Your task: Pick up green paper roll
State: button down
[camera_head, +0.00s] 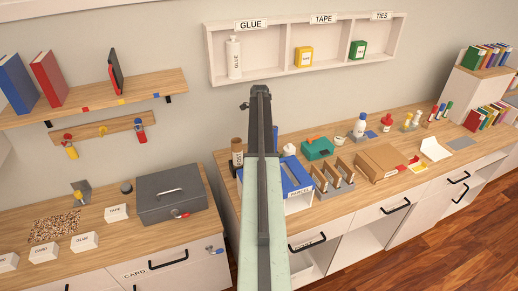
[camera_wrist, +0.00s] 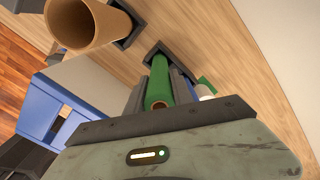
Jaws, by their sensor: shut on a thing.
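The green paper roll (camera_wrist: 158,84) shows in the wrist view as a tube with its open end towards the camera. My gripper (camera_wrist: 162,92) is shut on it, with a dark finger on either side. The roll's far end is at a dark square holder (camera_wrist: 157,49) on the wooden surface; I cannot tell whether it is inside or just clear of it. In the head view my arm hides both the green roll and my gripper.
A wide brown roll (camera_wrist: 86,24) stands close by in another dark holder; it also shows in the head view (camera_head: 237,150). The grey box (camera_head: 170,195) stands on the left counter. A wall shelf (camera_head: 270,88) hangs behind.

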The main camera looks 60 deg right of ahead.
notch_tip(320, 180, up, 13)
jog(key=p, duration=1.3)
jog(key=shift+r, duration=0.1)
